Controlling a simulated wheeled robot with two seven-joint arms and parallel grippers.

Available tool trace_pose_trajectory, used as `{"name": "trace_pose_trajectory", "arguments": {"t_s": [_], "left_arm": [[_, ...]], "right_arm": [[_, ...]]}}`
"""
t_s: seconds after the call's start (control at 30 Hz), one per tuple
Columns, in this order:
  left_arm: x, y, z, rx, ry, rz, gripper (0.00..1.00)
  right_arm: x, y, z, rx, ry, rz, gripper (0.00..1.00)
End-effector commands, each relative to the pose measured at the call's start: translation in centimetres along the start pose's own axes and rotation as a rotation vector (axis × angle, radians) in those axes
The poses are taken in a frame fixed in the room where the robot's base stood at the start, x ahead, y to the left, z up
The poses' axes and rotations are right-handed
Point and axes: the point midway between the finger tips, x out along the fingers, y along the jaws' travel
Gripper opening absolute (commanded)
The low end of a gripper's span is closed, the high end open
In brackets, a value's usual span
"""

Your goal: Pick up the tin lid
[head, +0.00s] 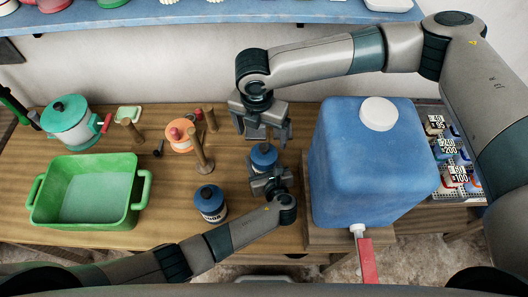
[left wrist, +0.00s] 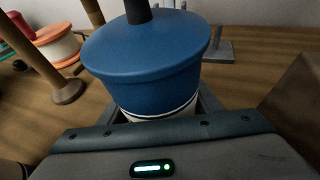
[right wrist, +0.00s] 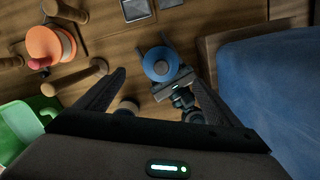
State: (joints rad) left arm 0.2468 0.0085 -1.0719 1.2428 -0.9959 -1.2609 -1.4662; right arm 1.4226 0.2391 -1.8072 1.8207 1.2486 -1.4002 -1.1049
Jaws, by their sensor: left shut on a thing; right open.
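The tin lid (head: 264,155) is blue with a dark knob and sits on a tin; it fills the middle of the left wrist view (left wrist: 150,55). A pale strip of the tin's body (left wrist: 160,112) shows under it. My left gripper (head: 268,177) is shut around the tin from the front, low down below the lid. My right gripper (head: 262,134) is open and empty, just behind and above the lid. In the right wrist view the lid (right wrist: 160,64) lies beyond and between the open fingers, apart from them.
Another lidded blue tin (head: 210,202) stands to the left in front. A big blue water container (head: 365,165) stands close on the right. Wooden pegs (head: 203,155), an orange spool (head: 180,135), a teal pot (head: 68,120) and a green basin (head: 90,165) occupy the left.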

Motion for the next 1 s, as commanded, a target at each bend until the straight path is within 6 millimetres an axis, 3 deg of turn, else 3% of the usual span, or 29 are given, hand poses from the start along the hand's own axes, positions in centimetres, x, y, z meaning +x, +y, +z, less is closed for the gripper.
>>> {"name": "trace_pose_trajectory", "arguments": {"t_s": [0.23,0.77,1.0], "left_arm": [[0.0,0.0,0.0,0.0,0.001,0.0,0.29],[0.0,0.0,0.0,0.0,0.001,0.0,0.29],[0.0,0.0,0.0,0.0,0.001,0.0,0.29]], "right_arm": [[3.4,0.0,0.0,0.001,0.001,-0.001,0.87],[4.5,-0.1,0.0,0.0,0.0,-0.001,0.87],[7.0,-0.3,-0.1,0.001,0.001,-0.002,0.87]]}}
